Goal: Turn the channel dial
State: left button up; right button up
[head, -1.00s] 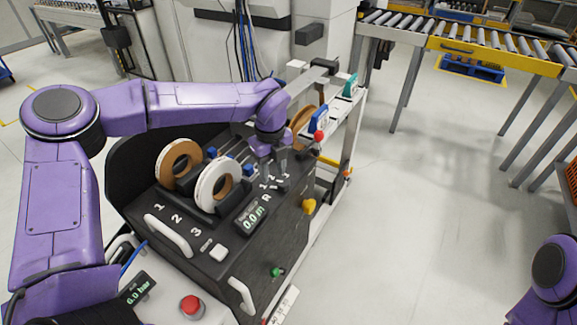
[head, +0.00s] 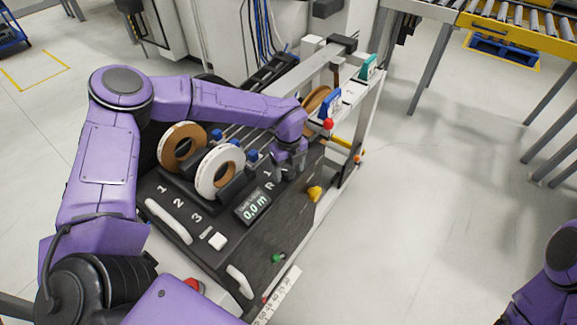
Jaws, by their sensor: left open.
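My left gripper (head: 285,172) is open and points down over the dark top panel (head: 225,262) of the banding machine, beside the marks "R" and "1". The channel dial cannot be made out; the fingers and wrist cover the panel around those marks. Whether the fingers touch or straddle the dial, I cannot tell. A small display (head: 252,207) reading 0.0 m sits just left of the gripper. My right arm shows only at the lower right edge; its gripper is out of view.
Two edge-band rolls stand on the panel, one brown and white (head: 181,146) and one white (head: 219,171). A yellow knob (head: 314,194) and a green knob (head: 279,258) stick out at the front side. A red ball knob (head: 328,124) is behind the gripper. The floor at right is clear.

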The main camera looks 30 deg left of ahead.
pick_arm(q)
jog(key=shift+s+r, duration=0.15)
jog(key=shift+s, duration=0.05)
jog(key=shift+w, duration=0.1)
jog(key=c, duration=1.1)
jog(key=shift+o, duration=0.2)
jog(key=shift+m, duration=0.4)
jog(key=m, duration=0.3)
jog(key=shift+m, duration=0.3)
jog(key=m+p, duration=0.1)
jog(key=m, duration=0.3)
jog(key=shift+m, duration=0.3)
jog(key=m+p, duration=0.1)
jog(key=m, duration=0.3)
jog(key=shift+m, duration=0.3)
jog(key=shift+m+p, duration=0.4)
jog(key=shift+m, duration=1.8)
